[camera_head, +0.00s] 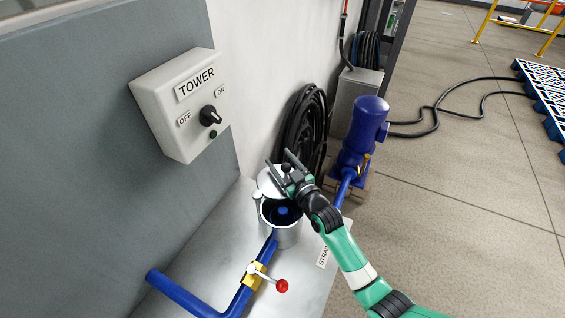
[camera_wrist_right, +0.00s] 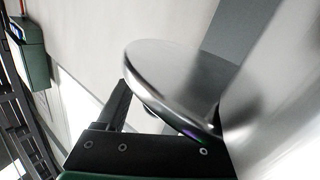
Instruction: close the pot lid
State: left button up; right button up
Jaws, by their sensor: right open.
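The metal pot (camera_head: 280,236) stands on the grey metal bench, with blue showing inside its open mouth. Its lid (camera_head: 268,186) is raised at the back of the rim, beside my right gripper. My right gripper (camera_head: 279,161) is open, with its fingers over the far side of the pot, close to the lid. In the right wrist view the tilted round lid (camera_wrist_right: 185,80) lies across the jaws and hides part of them; whether they touch it I cannot tell. The curved pot wall (camera_wrist_right: 285,100) fills the right side there. My left gripper is not in view.
A blue pipe (camera_head: 187,296) with a red-knobbed valve handle (camera_head: 281,286) runs in front of the pot. A blue motor (camera_head: 365,130) stands behind to the right, near a coiled black hose (camera_head: 303,125). A TOWER switch box (camera_head: 180,103) hangs on the wall.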

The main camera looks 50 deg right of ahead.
jog(key=p+v, duration=0.2)
jog(key=v, duration=0.9)
jog(key=shift+s+p, duration=0.3)
jog(key=shift+p, duration=0.05)
